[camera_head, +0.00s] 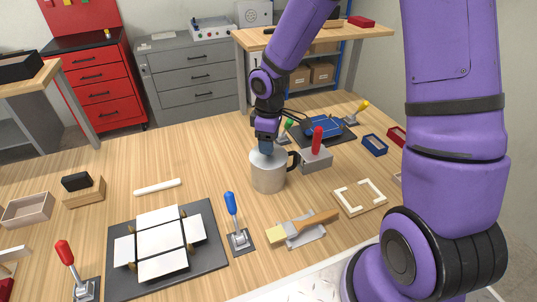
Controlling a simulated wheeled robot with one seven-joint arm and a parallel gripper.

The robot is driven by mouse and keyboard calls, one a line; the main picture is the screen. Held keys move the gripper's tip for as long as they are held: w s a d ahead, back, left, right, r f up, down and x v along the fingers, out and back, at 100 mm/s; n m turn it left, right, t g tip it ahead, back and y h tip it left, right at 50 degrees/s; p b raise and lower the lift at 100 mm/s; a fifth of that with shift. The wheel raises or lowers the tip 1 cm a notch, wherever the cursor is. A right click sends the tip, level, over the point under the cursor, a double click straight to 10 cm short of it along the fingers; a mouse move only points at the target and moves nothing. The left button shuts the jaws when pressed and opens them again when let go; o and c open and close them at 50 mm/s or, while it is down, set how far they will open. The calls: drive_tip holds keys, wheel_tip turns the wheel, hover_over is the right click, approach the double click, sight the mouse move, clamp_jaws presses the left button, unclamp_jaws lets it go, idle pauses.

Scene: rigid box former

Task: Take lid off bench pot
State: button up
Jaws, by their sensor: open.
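The bench pot (269,174) is a grey metal pot with a dark handle on its right side, standing upright on the wooden bench. Its light top (256,156) shows at the rim; I cannot clearly make out the lid's knob, which is hidden behind my gripper. My gripper (265,148) points down directly over the pot's top, very close to it. Its fingers are open, and whether they sit around or touch a knob cannot be told at this size.
A red-handled lever block (315,158) stands close to the pot's right. A blue-handled lever (237,225) is in front. A black board (210,250) with white panels lies front left, and a brush (303,229) front right. Bare bench lies left of the pot.

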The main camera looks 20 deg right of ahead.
drive_tip(key=shift+f, duration=1.55)
drive_tip(key=c, duration=1)
drive_tip(key=shift+r, duration=0.2)
